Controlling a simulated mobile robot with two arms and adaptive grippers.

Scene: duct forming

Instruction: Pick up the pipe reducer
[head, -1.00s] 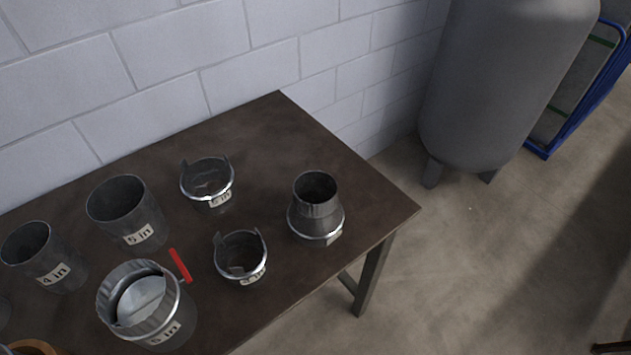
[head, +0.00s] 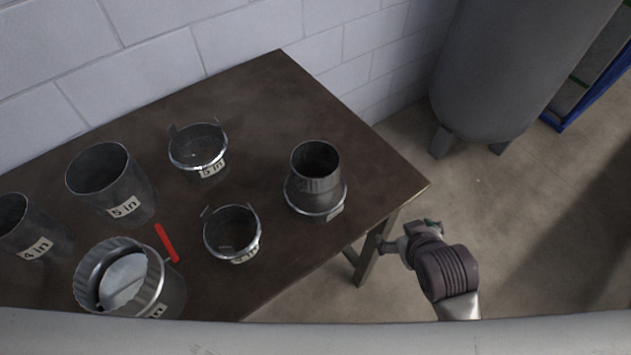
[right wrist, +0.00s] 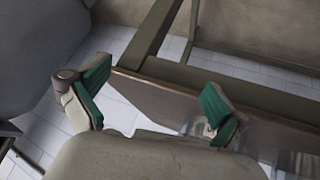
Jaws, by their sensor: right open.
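The pipe reducer (head: 316,181) is a dark metal piece with a narrow upper collar and a wider base with a bright rim. It stands upright near the right end of the brown table (head: 275,95) in the head view. My right gripper (head: 408,237) is beyond the table's right front edge, to the right of the reducer and apart from it. In the right wrist view the gripper (right wrist: 155,88) has its green-padded fingers spread, with the table edge showing between them. A shiny metal part behind one finger there is too hidden to identify. My left gripper is not in view.
A 5 in duct (head: 112,184), a 4 in duct (head: 32,228), two short collars (head: 199,150) (head: 232,234), a larger duct with a crimped rim (head: 150,290) and a red-handled item (head: 167,244) occupy the table's left and middle. A grey tank (head: 500,80) stands behind right.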

